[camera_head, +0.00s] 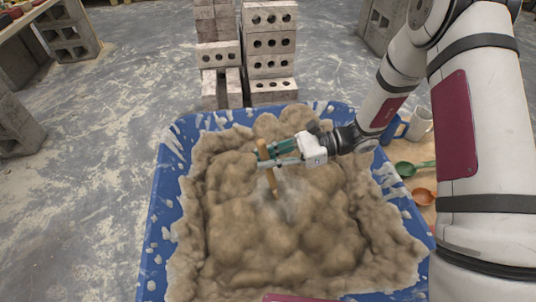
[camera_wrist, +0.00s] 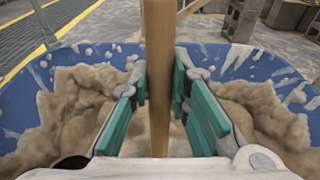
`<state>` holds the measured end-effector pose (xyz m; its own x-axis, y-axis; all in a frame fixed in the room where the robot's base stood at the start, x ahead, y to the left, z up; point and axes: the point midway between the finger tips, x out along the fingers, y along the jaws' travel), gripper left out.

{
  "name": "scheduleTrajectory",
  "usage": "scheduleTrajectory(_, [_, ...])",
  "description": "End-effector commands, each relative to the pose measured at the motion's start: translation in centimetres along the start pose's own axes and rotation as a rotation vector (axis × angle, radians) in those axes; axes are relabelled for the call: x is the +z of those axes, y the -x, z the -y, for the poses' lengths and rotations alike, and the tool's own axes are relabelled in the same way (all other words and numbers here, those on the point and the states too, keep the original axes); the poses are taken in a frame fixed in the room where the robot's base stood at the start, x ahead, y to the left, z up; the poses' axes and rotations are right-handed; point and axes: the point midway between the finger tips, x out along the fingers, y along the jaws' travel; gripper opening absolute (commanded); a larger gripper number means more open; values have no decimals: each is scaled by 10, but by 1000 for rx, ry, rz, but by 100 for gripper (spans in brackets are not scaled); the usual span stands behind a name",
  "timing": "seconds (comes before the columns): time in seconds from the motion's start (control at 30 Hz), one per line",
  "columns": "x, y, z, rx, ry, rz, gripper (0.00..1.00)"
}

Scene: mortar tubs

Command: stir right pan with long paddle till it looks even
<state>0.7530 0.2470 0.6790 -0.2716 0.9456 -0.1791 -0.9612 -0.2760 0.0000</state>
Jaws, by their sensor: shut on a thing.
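One large blue tub (camera_head: 158,215) fills the front of the head view, heaped with lumpy brown mortar (camera_head: 240,235). A paler grey patch shows around the paddle. My gripper (camera_head: 272,155) is above the mortar, shut on the wooden handle of the paddle (camera_head: 271,182). In the wrist view the handle (camera_wrist: 158,70) stands between the green finger pads of my gripper (camera_wrist: 160,90). The handle is slightly tilted, and its lower end is hidden in the mortar. No second tub shows in these views.
Stacked bricks (camera_head: 269,45) stand behind the tub. A green scoop (camera_head: 405,168), an orange scoop (camera_head: 424,196) and a light mug (camera_head: 420,122) are at the right. Grey blocks (camera_head: 68,35) stand at the far left. The floor left of the tub is clear.

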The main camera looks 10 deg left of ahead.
Motion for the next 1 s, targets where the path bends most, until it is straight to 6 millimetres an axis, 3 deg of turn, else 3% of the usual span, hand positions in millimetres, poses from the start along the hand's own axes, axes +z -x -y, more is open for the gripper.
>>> scheduleTrajectory(0.6, [-44, -8, 0, 0, -1, 1, 0])
scheduleTrajectory(1.0, [-53, -10, 0, 0, 0, 0, 0])
